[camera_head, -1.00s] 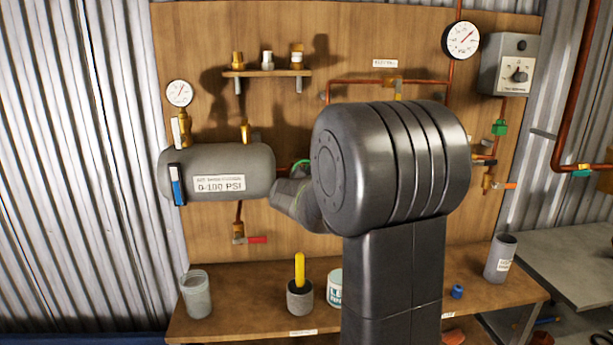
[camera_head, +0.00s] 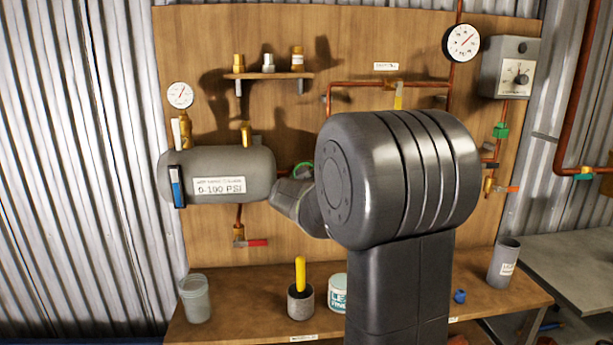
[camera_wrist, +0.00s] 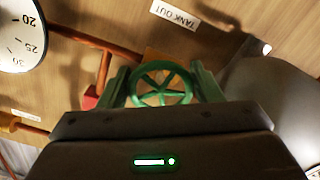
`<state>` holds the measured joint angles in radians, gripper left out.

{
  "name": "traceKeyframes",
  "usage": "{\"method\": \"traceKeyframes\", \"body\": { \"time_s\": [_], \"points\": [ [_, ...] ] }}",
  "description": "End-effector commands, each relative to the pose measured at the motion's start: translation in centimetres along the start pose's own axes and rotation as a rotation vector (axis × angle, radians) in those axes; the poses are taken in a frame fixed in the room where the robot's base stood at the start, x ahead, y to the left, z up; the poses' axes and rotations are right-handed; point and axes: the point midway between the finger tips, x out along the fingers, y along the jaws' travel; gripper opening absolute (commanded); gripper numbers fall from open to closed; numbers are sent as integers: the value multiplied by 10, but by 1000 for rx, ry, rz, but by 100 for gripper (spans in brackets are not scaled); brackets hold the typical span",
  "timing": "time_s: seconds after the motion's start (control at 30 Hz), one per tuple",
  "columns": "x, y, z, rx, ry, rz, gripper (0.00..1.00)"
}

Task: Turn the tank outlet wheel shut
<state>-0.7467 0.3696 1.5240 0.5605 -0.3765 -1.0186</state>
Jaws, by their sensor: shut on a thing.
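The green tank outlet wheel (camera_wrist: 161,86) is a spoked ring in the middle of the wrist view, below a "TANK OUT" label (camera_wrist: 177,14). My gripper (camera_wrist: 160,80) has one finger at each side of it and is shut on its rim. In the head view only an arc of the green wheel (camera_head: 303,166) shows, just right of the grey tank (camera_head: 231,163). My arm hides the rest of the wheel and the fingertips there.
A gauge (camera_wrist: 18,34) and a red pipe (camera_wrist: 82,38) lie close by. A red-handled valve (camera_head: 250,243) hangs below the tank. The bench holds a yellow-handled tool in a cup (camera_head: 300,304), a jar (camera_head: 195,300) and a grey cup (camera_head: 503,265).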

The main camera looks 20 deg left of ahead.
Motion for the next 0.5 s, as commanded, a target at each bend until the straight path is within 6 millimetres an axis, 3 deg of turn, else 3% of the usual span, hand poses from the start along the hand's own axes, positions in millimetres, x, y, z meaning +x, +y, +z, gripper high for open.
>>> {"method": "traceKeyframes", "body": {
  "time_s": [0.17,0.2,0.27,0.5],
  "points": [
    [0,-1,1,-1,-2,-2,36],
    [0,-1,1,-1,-2,-2,67],
    [0,-1,1,-1,-2,-1,79],
    [0,0,0,-1,-1,-1,80]
  ]
}}
